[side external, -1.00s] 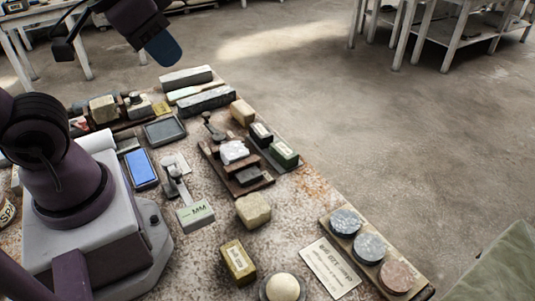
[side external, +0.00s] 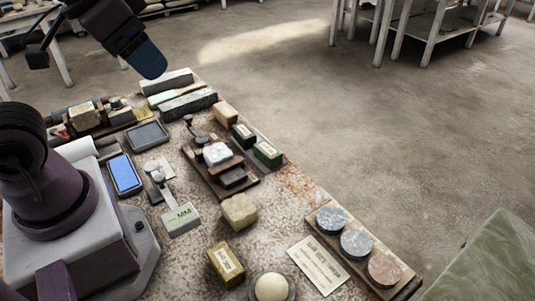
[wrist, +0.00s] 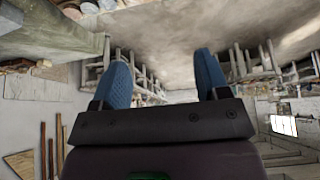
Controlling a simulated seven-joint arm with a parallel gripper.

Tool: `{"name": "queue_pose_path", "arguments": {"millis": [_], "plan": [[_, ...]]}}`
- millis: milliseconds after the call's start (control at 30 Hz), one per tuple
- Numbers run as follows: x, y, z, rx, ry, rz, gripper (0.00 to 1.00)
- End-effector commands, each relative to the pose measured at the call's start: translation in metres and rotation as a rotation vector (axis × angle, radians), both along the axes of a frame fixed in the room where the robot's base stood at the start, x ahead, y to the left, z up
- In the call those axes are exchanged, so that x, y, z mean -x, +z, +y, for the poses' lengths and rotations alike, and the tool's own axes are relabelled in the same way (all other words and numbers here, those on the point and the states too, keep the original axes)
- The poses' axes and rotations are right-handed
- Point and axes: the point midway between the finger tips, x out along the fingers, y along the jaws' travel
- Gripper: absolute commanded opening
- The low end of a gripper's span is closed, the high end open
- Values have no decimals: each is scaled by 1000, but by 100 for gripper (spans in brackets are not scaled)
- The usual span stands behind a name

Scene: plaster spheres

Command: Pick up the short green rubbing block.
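The short green rubbing block (side external: 267,153) is dark green with a pale label on its front. It rests near the bench's right edge, beside a similar black block (side external: 243,135). My gripper (side external: 150,62) is in the air at the top left of the side view, beyond the far end of the bench and well away from the green block. In the wrist view my gripper (wrist: 162,78) shows two blue fingers spread wide with nothing between them. The wrist camera looks out across the room, and the green block does not show there.
A tan block (side external: 225,112) and a dark wooden rack (side external: 205,172) holding a white lump (side external: 217,153) stand close to the green block. Long grey bars (side external: 188,103) lie at the far end. A board of round discs (side external: 357,243) is at the front right. Open floor lies right.

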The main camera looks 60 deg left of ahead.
Motion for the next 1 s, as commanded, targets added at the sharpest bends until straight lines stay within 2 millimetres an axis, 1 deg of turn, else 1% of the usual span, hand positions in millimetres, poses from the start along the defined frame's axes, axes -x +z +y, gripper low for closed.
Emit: {"name": "queue_pose_path", "arguments": {"millis": [267,367,467,567,667,767,867,967,1000], "plan": [[0,0,0,0,0,2,72],[-2,-8,0,0,1,39,72],[-10,-21,1,4,6,118,72],[-28,-34,4,17,21,209,72],[-52,-47,7,46,79,291,72],[-78,-64,11,82,181,360,72],[-106,-85,16,117,312,420,72],[-133,-110,22,149,469,471,72],[-143,-122,25,162,540,489,72]]}}
